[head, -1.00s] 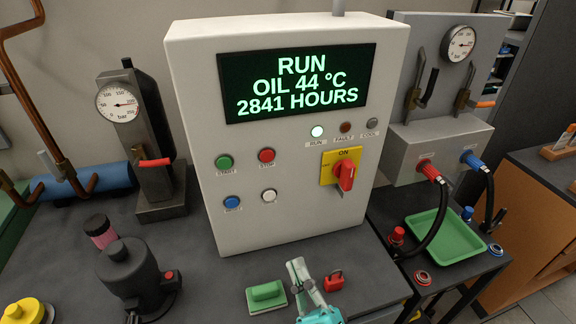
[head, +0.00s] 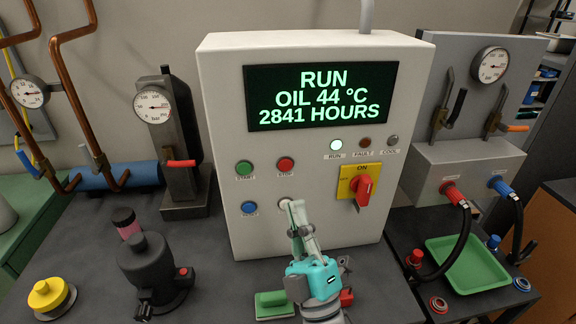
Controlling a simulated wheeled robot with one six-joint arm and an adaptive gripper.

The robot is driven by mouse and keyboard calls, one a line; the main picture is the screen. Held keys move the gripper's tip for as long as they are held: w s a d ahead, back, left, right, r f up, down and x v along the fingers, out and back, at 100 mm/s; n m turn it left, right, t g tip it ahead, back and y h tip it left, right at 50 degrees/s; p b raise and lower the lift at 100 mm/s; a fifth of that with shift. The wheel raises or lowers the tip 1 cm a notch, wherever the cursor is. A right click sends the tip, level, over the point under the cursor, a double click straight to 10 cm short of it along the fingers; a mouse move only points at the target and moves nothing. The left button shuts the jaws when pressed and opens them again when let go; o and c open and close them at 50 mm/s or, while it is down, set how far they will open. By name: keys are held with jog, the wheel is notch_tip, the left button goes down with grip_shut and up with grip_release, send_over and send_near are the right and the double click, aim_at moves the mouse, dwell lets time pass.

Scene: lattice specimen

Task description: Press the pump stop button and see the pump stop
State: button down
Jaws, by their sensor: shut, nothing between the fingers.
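The red stop button (head: 285,165) is on the front of the white control box (head: 405,95), right of the green start button (head: 244,168). The display (head: 321,96) reads RUN, OIL 44 °C, 2841 HOURS, and the RUN lamp (head: 336,145) is lit whitish green. My gripper (head: 292,205) is shut and empty. Its tip is in front of the panel, below the stop button, and partly covers the white button (head: 285,204). I cannot tell whether it touches the panel.
A blue button (head: 249,207) is left of the white one. The red rotary switch (head: 364,188) on a yellow plate is to the right, at ON. A green tray (head: 468,268) and hoses stand at right.

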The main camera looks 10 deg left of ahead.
jog(key=shift+w+a, duration=0.4)
jog(key=shift+w, duration=1)
jog(key=shift+w+a, duration=0.4)
jog(key=shift+w, duration=1.05)
jog(key=shift+w+a, duration=0.4)
jog(key=shift+w, duration=1)
jog(key=shift+w, duration=0.1)
jog(key=shift+w+a, duration=0.15)
jog(key=shift+w, duration=0.15)
jog(key=shift+w+a, duration=0.1)
jog(key=shift+w, duration=0.25)
jog(key=shift+s, duration=0.1)
jog(key=shift+s+d, duration=0.25)
jog(key=shift+s, duration=0.45)
jog(key=shift+s+d, duration=0.25)
jog(key=shift+s, duration=0.55)
jog(key=shift+s+d, duration=0.2)
jog(key=shift+s, duration=0.6)
jog(key=shift+s+d, duration=0.25)
jog(key=shift+s, duration=0.55)
